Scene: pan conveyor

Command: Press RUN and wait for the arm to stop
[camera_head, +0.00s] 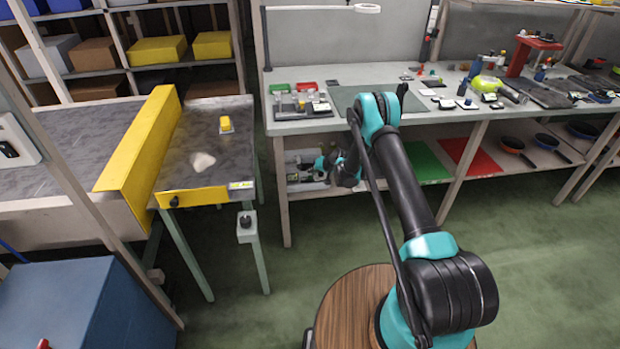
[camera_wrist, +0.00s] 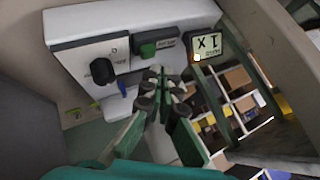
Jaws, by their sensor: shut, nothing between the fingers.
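In the wrist view, a pale control box (camera_wrist: 75,22) carries a black knob (camera_wrist: 102,70), a green button (camera_wrist: 147,50) with a small dark label above it, and a lit display (camera_wrist: 206,43). The label is too small to read. My gripper (camera_wrist: 162,76) is shut and empty, with its fingertips just below the green button in the picture. I cannot tell whether they touch it. In the head view my gripper (camera_head: 322,163) is small, beside the bench's lower shelf. A long yellow bar (camera_head: 145,140) stands across the grey conveyor surface (camera_head: 205,125).
A yellow block (camera_head: 226,125) and a pale lump (camera_head: 202,161) are on the conveyor. A small box with a black knob (camera_head: 245,226) is at its front leg. The workbench (camera_head: 345,75) holds many small items. Green floor (camera_head: 540,240) is clear at right.

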